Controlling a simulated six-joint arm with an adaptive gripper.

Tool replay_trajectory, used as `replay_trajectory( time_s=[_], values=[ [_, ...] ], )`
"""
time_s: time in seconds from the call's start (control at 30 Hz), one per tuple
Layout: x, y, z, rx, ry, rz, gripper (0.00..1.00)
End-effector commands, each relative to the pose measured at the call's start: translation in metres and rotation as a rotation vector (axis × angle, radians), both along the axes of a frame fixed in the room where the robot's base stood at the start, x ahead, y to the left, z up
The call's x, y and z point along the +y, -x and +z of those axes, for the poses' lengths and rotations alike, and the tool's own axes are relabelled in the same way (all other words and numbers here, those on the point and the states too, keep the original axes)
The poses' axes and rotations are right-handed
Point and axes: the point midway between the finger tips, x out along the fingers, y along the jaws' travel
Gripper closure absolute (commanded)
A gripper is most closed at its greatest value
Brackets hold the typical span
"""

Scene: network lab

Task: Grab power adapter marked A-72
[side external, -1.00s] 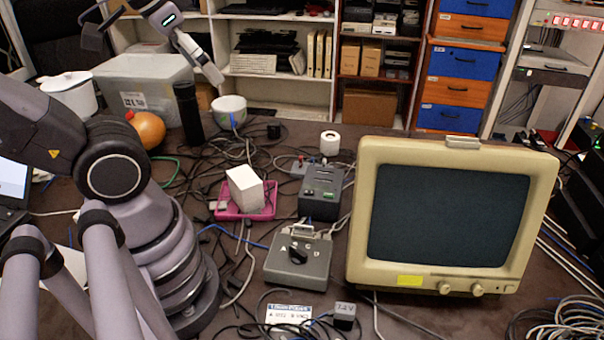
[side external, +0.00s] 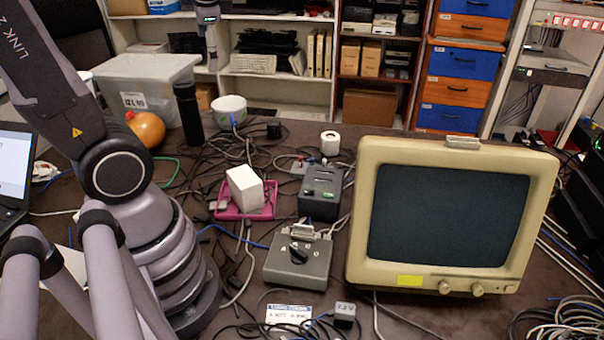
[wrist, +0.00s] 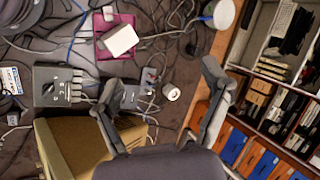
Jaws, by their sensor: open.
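A small grey block (side external: 344,314), likely a power adapter, lies at the front of the table in the side view. Its top marking is too small to read surely. A similar grey block (wrist: 13,118) shows at the left edge of the wrist view. A small black block (side external: 274,131) lies among cables at the back; I see no readable mark on it. My gripper (side external: 199,50) is raised high at the back left in the side view, far from both blocks. In the wrist view my gripper (wrist: 158,88) has its fingers spread, with nothing between them.
A cream monitor (side external: 450,220) stands tall on the right. A grey switch box (side external: 298,262), a dark device (side external: 321,190) and a pink tray (side external: 268,212) with a white box (side external: 244,188) fill the middle. Loose cables cover much of the table. A card (side external: 288,314) lies beside the front block.

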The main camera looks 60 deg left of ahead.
Motion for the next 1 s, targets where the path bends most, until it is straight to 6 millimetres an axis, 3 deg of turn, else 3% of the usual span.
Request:
replay_trajectory(
  time_s=[0.1,0.27,0.37,0.5,0.63,0.8,0.9,1.0],
  values=[
    [0.063,-0.03,-0.002,0.243,-0.24,-0.048,0.22],
    [0.14,-0.078,-0.009,0.539,-0.536,-0.169,0.22],
    [0.183,-0.114,-0.025,0.706,-0.703,-0.277,0.22],
    [0.233,-0.166,-0.07,0.898,-0.916,-0.472,0.22],
    [0.263,-0.207,-0.136,1.015,-1.085,-0.696,0.22],
    [0.272,-0.238,-0.23,1.05,-1.25,-0.976,0.22],
    [0.268,-0.244,-0.271,1.034,-1.307,-1.089,0.22],
    [0.263,-0.247,-0.295,1.016,-1.338,-1.156,0.22]
  ],
)
